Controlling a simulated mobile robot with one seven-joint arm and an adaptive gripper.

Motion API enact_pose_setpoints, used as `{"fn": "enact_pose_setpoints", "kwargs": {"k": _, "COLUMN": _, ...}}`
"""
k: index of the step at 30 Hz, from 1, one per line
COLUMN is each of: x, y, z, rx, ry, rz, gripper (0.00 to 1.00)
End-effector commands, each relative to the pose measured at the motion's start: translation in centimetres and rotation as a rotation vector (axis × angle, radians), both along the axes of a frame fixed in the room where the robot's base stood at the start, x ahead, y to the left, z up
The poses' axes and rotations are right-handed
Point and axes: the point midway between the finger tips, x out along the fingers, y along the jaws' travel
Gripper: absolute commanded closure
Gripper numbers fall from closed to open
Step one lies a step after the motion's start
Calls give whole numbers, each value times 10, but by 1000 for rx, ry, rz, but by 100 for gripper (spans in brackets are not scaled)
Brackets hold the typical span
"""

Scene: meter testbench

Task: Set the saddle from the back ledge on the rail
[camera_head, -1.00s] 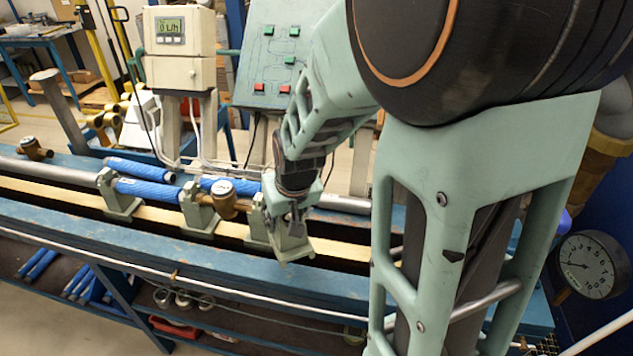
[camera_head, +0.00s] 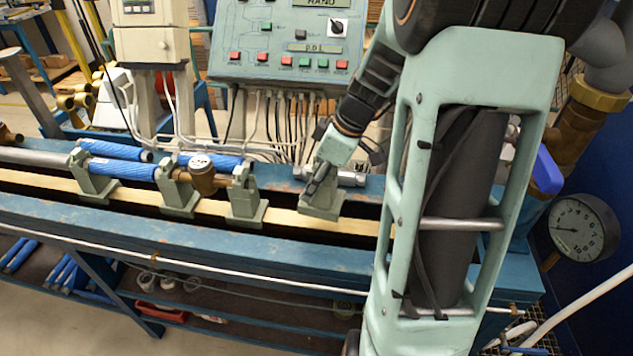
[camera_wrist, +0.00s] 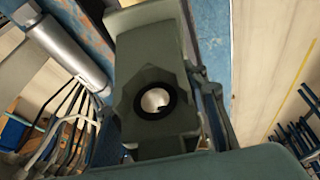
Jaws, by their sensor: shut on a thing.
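My gripper (camera_head: 318,182) is shut on a grey-green saddle (camera_head: 326,203) over the right part of the bench. The saddle looks upright, with its base at the pale rail (camera_head: 284,218); I cannot tell whether it touches. In the wrist view the saddle (camera_wrist: 150,65) fills the middle, with a round hole in it, and part of a finger shows at its right. Several like saddles stand on the rail to the left, the nearest (camera_head: 246,197) apart from the held one by a clear gap.
A brass meter (camera_head: 203,175) and blue pipes (camera_head: 125,171) lie along the saddles at left. A grey metal cylinder (camera_head: 346,177) lies on the back ledge behind my gripper. A control panel (camera_head: 282,48) stands behind. A round gauge (camera_head: 583,229) is at right.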

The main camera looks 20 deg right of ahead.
Motion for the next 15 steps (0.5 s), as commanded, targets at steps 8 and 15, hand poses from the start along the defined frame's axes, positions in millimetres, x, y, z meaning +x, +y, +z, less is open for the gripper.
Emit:
{"fn": "enact_pose_setpoints", "kwargs": {"k": 8, "x": 2, "y": -10, "z": 1, "rx": -1, "ry": -2, "rz": 120, "gripper": 100}}
{"fn": "enact_pose_setpoints", "kwargs": {"k": 15, "x": 2, "y": -10, "z": -20, "rx": -2, "ry": -1, "rz": 121, "gripper": 100}}
